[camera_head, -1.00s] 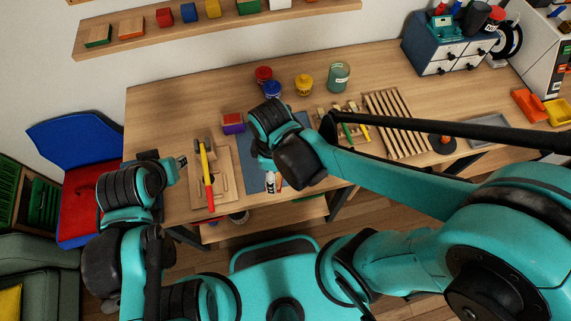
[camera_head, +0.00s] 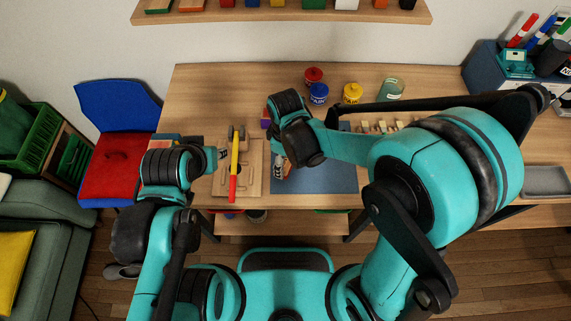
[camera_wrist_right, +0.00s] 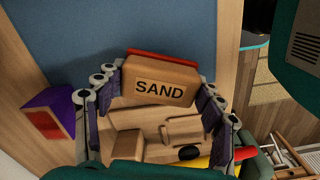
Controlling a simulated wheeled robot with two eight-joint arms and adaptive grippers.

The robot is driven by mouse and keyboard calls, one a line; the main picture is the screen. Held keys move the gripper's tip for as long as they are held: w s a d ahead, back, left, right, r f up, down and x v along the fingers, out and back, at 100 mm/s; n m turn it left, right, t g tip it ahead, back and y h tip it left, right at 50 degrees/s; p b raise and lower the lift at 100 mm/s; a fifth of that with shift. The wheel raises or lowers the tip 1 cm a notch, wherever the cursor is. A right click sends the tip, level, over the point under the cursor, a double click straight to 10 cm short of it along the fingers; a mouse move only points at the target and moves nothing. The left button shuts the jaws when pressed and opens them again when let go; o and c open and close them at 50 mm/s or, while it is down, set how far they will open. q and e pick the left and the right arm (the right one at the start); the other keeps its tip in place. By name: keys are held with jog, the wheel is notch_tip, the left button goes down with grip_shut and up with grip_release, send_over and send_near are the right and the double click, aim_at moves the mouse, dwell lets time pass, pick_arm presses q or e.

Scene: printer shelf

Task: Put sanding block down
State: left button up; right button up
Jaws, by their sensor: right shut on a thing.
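The sanding block (camera_wrist_right: 160,82) is tan with the word SAND on it and a red layer along one edge. In the right wrist view it sits between the fingers of my right gripper (camera_wrist_right: 160,98), which is shut on it. In the head view my right gripper (camera_head: 278,168) is by the left edge of the blue mat (camera_head: 335,180), and the block is mostly hidden there. Whether it touches anything below cannot be told. My left gripper (camera_head: 217,155) is at the left edge of the wooden board (camera_head: 255,180); its finger opening is unclear.
A yellow and red tool (camera_head: 234,165) lies on the wooden board. A purple and red block (camera_wrist_right: 48,115) is left of my right gripper. Red (camera_head: 313,76), blue (camera_head: 318,93) and yellow (camera_head: 352,93) jars stand behind. The mat's middle looks clear.

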notch_tip(320, 180, down, 2)
jog(key=shift+f+b, duration=0.25)
jog(key=shift+b, duration=0.05)
jog(key=shift+f, duration=0.15)
jog(key=o, duration=1)
